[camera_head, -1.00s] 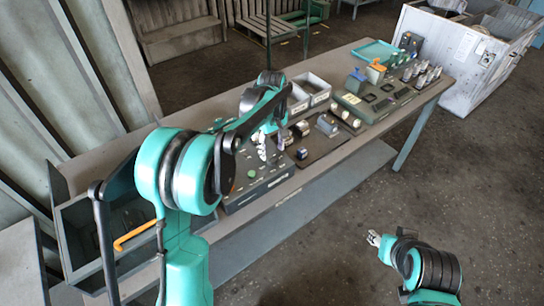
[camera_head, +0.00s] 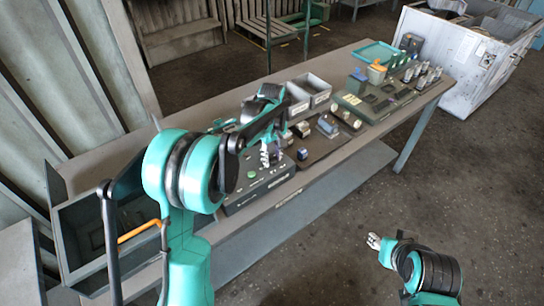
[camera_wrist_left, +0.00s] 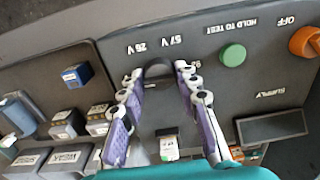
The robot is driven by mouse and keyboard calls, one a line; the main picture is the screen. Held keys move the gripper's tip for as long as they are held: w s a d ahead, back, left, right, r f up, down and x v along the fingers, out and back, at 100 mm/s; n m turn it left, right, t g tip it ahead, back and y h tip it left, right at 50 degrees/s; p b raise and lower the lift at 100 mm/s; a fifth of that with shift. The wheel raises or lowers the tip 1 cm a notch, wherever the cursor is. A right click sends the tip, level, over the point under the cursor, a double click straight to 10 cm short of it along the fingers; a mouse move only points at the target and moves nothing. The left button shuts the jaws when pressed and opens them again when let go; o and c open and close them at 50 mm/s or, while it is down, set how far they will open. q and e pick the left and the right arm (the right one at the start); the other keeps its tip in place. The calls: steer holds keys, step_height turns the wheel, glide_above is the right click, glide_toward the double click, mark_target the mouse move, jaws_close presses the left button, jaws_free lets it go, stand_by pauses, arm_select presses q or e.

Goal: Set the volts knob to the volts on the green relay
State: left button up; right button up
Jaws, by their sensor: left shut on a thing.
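My left gripper (camera_head: 270,160) is over the dark control box (camera_head: 250,197) on the bench. In the left wrist view its purple-and-white fingers (camera_wrist_left: 163,82) are shut on a dark round knob (camera_wrist_left: 158,70), one on each side. Upside-down markings "26 V" and "57 V" lie beside the knob; a third is partly hidden by a finger. I cannot read the knob's pointer. A small block with a white and green label (camera_wrist_left: 168,148) shows between the fingers lower down; I cannot tell if it is the green relay. My right gripper (camera_head: 375,241) is over the floor, away from the bench.
The box also has a green "HOLD TO TEST" button (camera_wrist_left: 233,55), an orange knob (camera_wrist_left: 305,42) by "OFF", and a dark "SUPPLY" window (camera_wrist_left: 271,127). Several small blocks, one blue (camera_wrist_left: 77,75), stand beside the box. Grey bins (camera_head: 312,88) and a teal tray (camera_head: 378,52) are farther along.

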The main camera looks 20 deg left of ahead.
arm_select(q)
steer(key=m+p, duration=0.1)
steer(key=m, duration=0.4)
steer(key=shift+m, duration=0.3)
steer(key=m, duration=0.6)
steer(key=shift+p, duration=0.35)
stand_by(0.3)
steer(key=o, duration=1.2)
steer(key=shift+c, duration=0.2)
